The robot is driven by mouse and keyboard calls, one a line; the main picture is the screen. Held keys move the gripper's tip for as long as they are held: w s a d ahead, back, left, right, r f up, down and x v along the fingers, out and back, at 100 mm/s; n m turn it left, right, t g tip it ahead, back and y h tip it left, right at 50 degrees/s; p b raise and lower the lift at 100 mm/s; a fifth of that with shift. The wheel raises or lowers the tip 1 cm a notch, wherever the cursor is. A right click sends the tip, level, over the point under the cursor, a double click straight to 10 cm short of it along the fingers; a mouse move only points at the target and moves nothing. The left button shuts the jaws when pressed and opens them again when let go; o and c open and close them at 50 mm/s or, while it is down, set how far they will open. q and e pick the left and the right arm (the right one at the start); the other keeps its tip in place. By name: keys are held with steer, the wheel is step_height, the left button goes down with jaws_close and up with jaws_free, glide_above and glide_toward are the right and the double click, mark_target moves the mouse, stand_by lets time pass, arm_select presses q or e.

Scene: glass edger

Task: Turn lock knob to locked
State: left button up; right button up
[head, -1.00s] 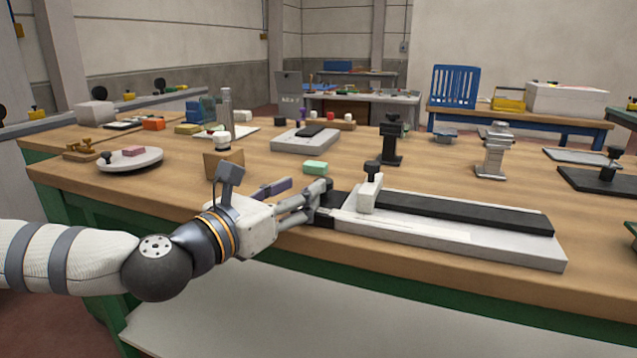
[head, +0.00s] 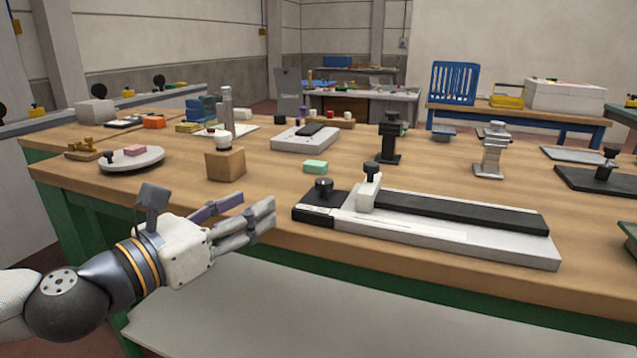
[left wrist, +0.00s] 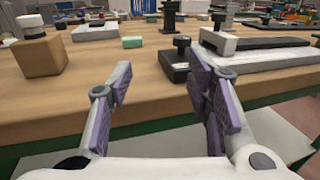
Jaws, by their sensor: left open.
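A low black knob (head: 324,187) stands on the black end block (head: 318,205) of a long light-grey fixture (head: 455,238) at the table's front edge. A white sliding block with a black knob on top (head: 370,188) sits further along the fixture. My left gripper (head: 262,218) is open and empty, left of the fixture and apart from it, by the front edge of the table. In the left wrist view the low black knob (left wrist: 182,44) shows ahead, beyond the spread fingers (left wrist: 155,100). My right gripper is in neither view.
A wooden block with a white-and-black knob (head: 224,163) stands left of the fixture. A green block (head: 315,166) lies behind it. A black post clamp (head: 389,140) and a grey one (head: 491,152) stand further back. The wood in front of the wooden block is clear.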

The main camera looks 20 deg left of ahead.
arm_select(q)
steer(key=shift+s+a, duration=0.1)
stand_by(0.3)
step_height(320, 180, up, 10)
stand_by(0.5)
